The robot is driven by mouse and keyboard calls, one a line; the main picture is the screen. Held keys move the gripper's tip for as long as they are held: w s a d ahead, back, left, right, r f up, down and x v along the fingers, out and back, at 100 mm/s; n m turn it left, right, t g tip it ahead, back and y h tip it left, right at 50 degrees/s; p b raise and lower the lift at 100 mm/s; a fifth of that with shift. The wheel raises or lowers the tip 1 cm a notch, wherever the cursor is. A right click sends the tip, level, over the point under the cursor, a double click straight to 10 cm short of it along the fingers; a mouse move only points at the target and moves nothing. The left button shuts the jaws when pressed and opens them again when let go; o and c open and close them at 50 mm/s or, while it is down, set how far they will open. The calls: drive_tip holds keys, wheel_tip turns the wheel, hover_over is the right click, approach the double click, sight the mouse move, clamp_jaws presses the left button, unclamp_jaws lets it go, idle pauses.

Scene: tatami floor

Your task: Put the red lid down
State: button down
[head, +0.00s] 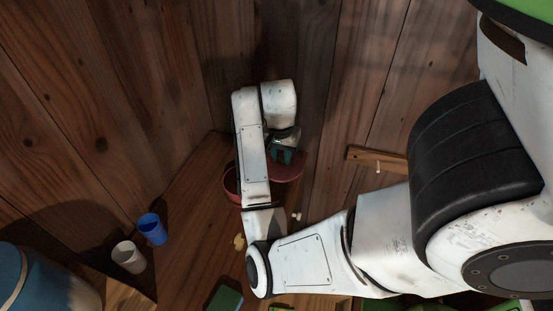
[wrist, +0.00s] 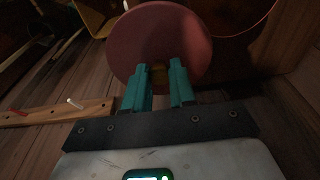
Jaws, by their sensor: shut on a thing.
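The red lid (wrist: 158,35) is a round, dull red disc, tilted in the wrist view just beyond my teal fingertips. My gripper (wrist: 160,84) is shut on the lid's small yellowish knob (wrist: 158,73). In the head view the lid (head: 287,168) shows beside my forearm, with my gripper (head: 283,154) at it. A red round pot or bowl (head: 231,184) sits partly hidden behind my forearm, just left of the lid. I cannot tell from the head view whether the lid touches it.
A blue cup (head: 152,229) and a white cup (head: 128,257) stand at the lower left on a wooden surface. A small yellow thing (head: 239,242) and white bits lie near my arm. A wooden peg rail (head: 376,158) is on the wall at right. Plank walls close in behind.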

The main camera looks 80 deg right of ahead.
drive_tip(key=w+d+f+b, duration=0.1)
drive_tip(key=d+f, duration=0.1)
drive_tip(key=d, duration=0.1)
drive_tip(key=w+d+f+b, duration=0.1)
drive_tip(key=d+f+b, duration=0.1)
drive_tip(key=d+f, duration=0.1)
drive_tip(key=w+d+f+b, duration=0.1)
drive_tip(key=d+f, duration=0.1)
drive_tip(key=d, duration=0.1)
drive_tip(key=shift+w+d+f, duration=0.2)
drive_tip(key=shift+d+f, duration=0.05)
drive_tip(key=shift+d, duration=0.15)
drive_tip(key=shift+w+d+f+b, duration=0.2)
drive_tip(key=shift+d+f+b, duration=0.1)
drive_tip(key=shift+d+f, duration=0.35)
drive_tip(key=shift+f, duration=1.6)
drive_tip(key=shift+a, duration=0.1)
drive_tip(key=c, duration=0.9)
unclamp_jaws()
drive_tip(key=shift+f, duration=0.1)
drive_tip(key=r, duration=0.4)
drive_tip(key=a+r, duration=0.1)
drive_tip(key=r, duration=0.7)
drive_tip(key=shift+w+a+r, duration=0.1)
drive_tip(key=shift+a, duration=0.25)
